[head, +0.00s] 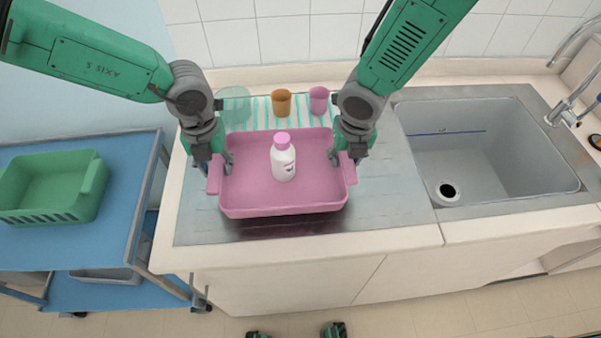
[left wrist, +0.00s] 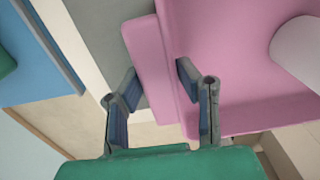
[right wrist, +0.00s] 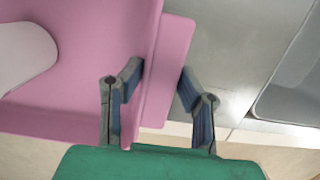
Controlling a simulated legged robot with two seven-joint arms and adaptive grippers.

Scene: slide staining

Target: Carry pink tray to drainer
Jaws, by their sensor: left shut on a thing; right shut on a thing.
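The pink tray (head: 245,189) is over the steel drainer (head: 388,190) beside the sink, with a dark reflection below its front edge. A white bottle with a pink cap (head: 283,160) stands upright in it. My left gripper (head: 221,168) is shut on the tray's left handle, which also shows between the fingers in the left wrist view (left wrist: 154,75). My right gripper (head: 343,161) is shut on the right handle, seen in the right wrist view (right wrist: 167,75). I cannot tell whether the tray touches the drainer or hangs slightly above it.
A striped cloth (head: 261,112) behind the tray bears a clear green container (head: 235,104), an orange cup (head: 281,102) and a pink cup (head: 318,99). The sink (head: 500,150) is at right. A blue cart (head: 100,225) with a green basket (head: 55,187) stands at left.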

